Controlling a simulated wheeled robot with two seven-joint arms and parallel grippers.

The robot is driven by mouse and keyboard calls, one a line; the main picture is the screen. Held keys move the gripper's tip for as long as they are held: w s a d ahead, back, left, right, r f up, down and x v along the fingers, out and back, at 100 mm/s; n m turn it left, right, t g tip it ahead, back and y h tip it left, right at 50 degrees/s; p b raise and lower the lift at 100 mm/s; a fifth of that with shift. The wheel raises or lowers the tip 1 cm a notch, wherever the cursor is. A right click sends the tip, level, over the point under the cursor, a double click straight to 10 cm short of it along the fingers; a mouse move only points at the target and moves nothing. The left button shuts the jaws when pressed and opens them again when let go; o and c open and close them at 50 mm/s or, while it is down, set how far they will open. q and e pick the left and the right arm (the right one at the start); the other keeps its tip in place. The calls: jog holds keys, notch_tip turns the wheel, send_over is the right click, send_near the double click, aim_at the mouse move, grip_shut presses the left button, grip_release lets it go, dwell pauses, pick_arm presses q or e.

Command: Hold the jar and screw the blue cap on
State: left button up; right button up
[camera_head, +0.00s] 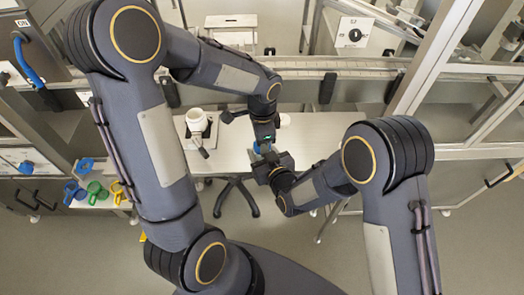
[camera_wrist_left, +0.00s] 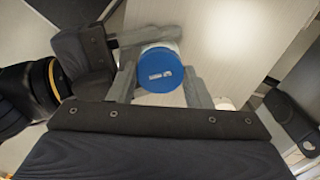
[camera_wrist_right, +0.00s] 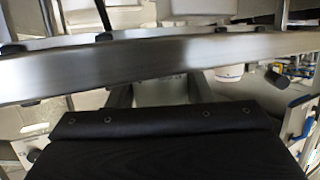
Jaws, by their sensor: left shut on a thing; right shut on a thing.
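The blue cap (camera_wrist_left: 160,70) sits at the top of the pale jar (camera_wrist_left: 158,46), whose side shows only as a thin band in the left wrist view. Whether the cap is fully seated or turned tight I cannot tell. My left gripper (camera_wrist_left: 160,82) points down from above, its fingers on either side of the cap. My right gripper (camera_head: 265,156) comes in from the right and is shut on the jar, with grey fingers alongside it. In the right wrist view the jar (camera_wrist_right: 160,90) is a pale shape between the fingers. In the head view the grippers mostly hide both.
A white table (camera_head: 318,130) lies beneath the grippers. A white pot (camera_head: 196,120) on a dark stand is to the left. A metal rail (camera_head: 345,62) runs behind; a glass-doored cabinet (camera_head: 465,100) stands right.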

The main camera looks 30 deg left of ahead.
pick_arm(q)
jog(key=m, duration=0.4)
jog(key=shift+m, duration=0.4)
jog(key=shift+m, duration=0.3)
jog(key=m, duration=0.5)
jog(key=o, duration=1.2)
jog(key=shift+c, duration=0.2)
jog(key=n, duration=0.4)
jog(key=shift+n, duration=0.8)
